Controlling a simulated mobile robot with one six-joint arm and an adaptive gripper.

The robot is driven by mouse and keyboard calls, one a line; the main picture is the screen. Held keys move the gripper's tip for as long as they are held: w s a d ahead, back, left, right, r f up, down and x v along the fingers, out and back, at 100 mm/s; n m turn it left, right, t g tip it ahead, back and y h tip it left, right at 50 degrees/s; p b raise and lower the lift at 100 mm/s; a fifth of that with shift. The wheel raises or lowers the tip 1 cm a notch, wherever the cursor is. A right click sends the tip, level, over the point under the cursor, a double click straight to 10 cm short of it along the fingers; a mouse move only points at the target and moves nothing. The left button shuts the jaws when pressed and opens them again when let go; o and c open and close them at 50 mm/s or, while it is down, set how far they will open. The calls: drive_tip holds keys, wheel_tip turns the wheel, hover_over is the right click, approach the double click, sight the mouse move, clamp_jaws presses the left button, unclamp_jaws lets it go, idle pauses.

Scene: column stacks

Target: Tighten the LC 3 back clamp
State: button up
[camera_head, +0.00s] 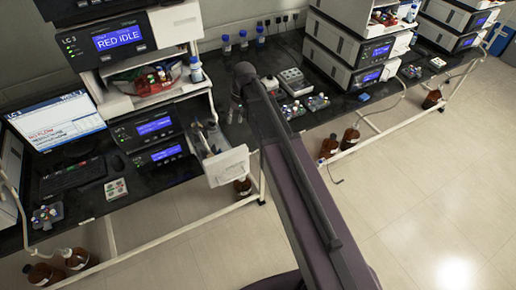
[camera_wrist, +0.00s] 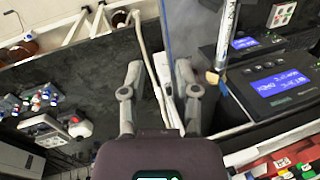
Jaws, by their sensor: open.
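I cannot make out the back clamp for certain.
Pump modules with blue displays (camera_wrist: 282,82) lie close right of my gripper. The dark bench (camera_wrist: 75,75) holds a tray of vials and a small box (camera_wrist: 45,130) at the left. Blue-capped bottles (camera_head: 243,40) stand behind my arm. Brown bottles stand below the bench.

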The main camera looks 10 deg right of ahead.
drive_tip(key=s+d+f+m+h+b, duration=0.1)
drive_tip(key=s+d+f+b, duration=0.4)
drive_tip(key=s, duration=0.4)
drive_tip(key=shift+s+d+f, duration=0.35)
drive_tip(key=shift+s+d, duration=0.05)
drive_tip(key=shift+d, duration=0.3)
drive_tip(key=shift+h, duration=0.3)
drive_tip(key=s+d+f+h+b, duration=0.1)
drive_tip(key=s+d+f+b, duration=0.1)
drive_tip(key=s, duration=0.4)
drive_tip(key=shift+s+d+f+m+t+b, duration=0.2)
drive_tip(key=shift+d+f+m+t+b, duration=0.15)
drive_tip(key=shift+d, duration=0.35)
